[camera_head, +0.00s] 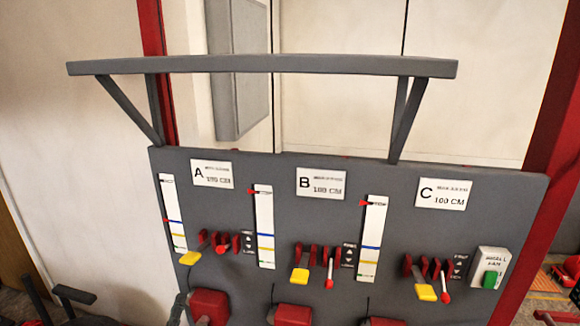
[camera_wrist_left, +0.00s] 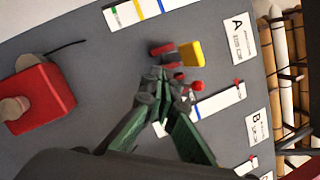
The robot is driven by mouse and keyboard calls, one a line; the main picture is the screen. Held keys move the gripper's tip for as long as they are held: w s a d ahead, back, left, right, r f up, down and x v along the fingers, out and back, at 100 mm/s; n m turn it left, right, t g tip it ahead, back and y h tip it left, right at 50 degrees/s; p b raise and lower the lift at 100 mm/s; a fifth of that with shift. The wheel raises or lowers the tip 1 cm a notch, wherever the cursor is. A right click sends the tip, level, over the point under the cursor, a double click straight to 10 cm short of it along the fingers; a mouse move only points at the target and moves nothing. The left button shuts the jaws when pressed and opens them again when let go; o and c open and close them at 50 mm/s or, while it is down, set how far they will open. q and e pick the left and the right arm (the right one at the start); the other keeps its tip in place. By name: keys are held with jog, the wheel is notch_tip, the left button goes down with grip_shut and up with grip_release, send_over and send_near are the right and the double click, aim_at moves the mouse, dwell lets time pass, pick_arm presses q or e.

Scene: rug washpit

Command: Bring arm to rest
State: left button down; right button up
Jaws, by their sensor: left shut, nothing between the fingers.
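My left gripper (camera_wrist_left: 165,88) shows in the left wrist view with its green fingers brought together. It is shut and holds nothing. Its dark tips appear in front of the section A levers on the grey control panel (camera_wrist_left: 90,65); I cannot tell how large the gap is. A yellow handle (camera_wrist_left: 192,54) and a red knob (camera_wrist_left: 198,86) show just beyond the tips. In the head view I cannot clearly make out the gripper. My right gripper is in neither view.
The panel (camera_head: 330,220) carries levers under signs A (camera_head: 211,174), B (camera_head: 320,184) and C (camera_head: 444,193). A grey canopy (camera_head: 260,65) juts out above on slanted brackets. A green button (camera_head: 491,279) is at right. Red housings (camera_head: 208,305) protrude below.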

pick_arm(q)
jog(key=s+a+f+n+g+y, duration=0.1)
jog(key=s+a+f+n+g, duration=0.3)
jog(key=f, duration=0.3)
jog(key=s+a+f+n+g+y, duration=0.2)
jog(key=s+f+n, duration=0.1)
jog(key=f+n, duration=0.35)
jog(key=s+a+f+n+g+y, duration=0.1)
jog(key=s+a+f+n+g, duration=0.3)
jog(key=f, duration=0.3)
jog(key=s+d+f+n+g+h, duration=0.25)
jog(key=s+f+n+g, duration=0.2)
jog(key=s+f, duration=0.45)
jog(key=s+d+f+n+g+h, duration=0.1)
jog(key=s+d+f+n+g, duration=0.3)
jog(key=s+f, duration=0.6)
notch_tip(320, 180, down, 30)
jog(key=s+d+b, duration=0.2)
jog(key=s+b, duration=0.1)
jog(key=b, duration=0.2)
jog(key=s+f+g+b, duration=0.1)
jog(key=s+f+b, duration=0.3)
jog(key=s+f, duration=1.6)
notch_tip(320, 180, down, 4)
jog(key=shift+s+a+f+h, duration=0.15)
jog(key=shift+s+f+h, duration=0.1)
jog(key=shift+h, duration=0.1)
